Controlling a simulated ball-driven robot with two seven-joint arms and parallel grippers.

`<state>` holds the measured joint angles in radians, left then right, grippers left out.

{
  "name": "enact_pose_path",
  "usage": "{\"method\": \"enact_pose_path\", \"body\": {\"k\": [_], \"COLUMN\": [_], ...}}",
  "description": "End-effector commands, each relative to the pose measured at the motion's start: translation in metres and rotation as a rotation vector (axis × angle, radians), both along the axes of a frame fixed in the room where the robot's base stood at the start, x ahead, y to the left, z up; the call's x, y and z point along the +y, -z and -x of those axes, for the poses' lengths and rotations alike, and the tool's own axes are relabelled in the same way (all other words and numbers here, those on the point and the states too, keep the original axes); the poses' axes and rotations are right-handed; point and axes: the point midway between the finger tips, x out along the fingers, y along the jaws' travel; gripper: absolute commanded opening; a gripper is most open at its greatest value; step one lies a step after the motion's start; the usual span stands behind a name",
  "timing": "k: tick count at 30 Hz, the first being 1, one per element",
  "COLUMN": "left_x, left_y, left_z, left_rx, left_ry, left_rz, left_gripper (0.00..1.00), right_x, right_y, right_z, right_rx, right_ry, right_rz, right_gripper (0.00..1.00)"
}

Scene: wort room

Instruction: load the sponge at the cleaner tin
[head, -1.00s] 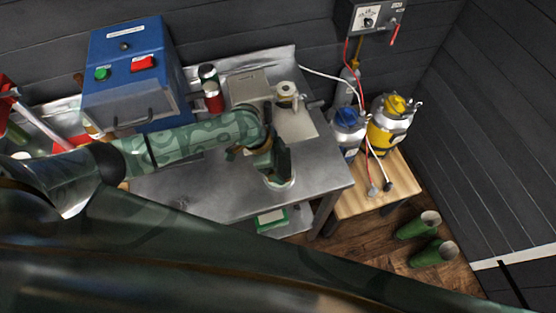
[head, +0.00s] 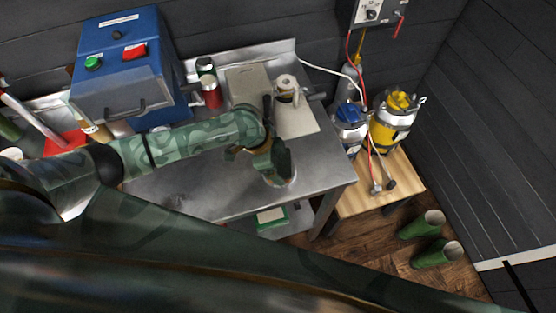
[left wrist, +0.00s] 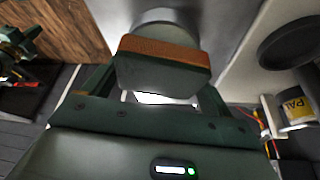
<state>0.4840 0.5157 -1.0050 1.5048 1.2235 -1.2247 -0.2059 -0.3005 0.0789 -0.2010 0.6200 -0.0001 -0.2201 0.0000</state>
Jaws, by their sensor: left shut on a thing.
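My left gripper (head: 277,168) is over the front right part of the steel bench, pointing down at a round pale tin (head: 292,181) that it mostly covers. In the left wrist view the sponge (left wrist: 165,52), with an orange-brown layer and a dark green layer, sits between the two fingers of my left gripper (left wrist: 155,85), which is shut on it. The grey round side of the tin (left wrist: 165,17) shows just beyond the sponge. I cannot tell whether sponge and tin touch. The head view hides the sponge. My right gripper is not in view.
A blue machine (head: 122,65), a red can (head: 212,94) and a pale board (head: 300,122) with a roll-like jar (head: 287,88) are on the bench (head: 215,200). Blue and yellow-topped canisters (head: 391,122) stand right on a wooden stand (head: 350,202). Green boots (head: 430,238) are on the floor.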

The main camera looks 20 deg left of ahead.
Motion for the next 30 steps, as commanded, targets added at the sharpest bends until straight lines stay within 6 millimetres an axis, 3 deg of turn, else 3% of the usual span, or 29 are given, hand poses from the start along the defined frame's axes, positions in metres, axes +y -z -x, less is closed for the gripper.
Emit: {"method": "enact_pose_path", "body": {"k": [30], "left_x": [0.0], "left_y": [0.0098], "left_z": [0.0002], "left_rx": [0.0], "left_ry": [0.0], "left_rz": [0.0], "left_gripper": [0.67], "right_x": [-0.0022], "right_y": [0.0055], "right_z": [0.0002], "right_rx": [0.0], "right_ry": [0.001], "right_rz": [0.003], "right_gripper": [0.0]}}
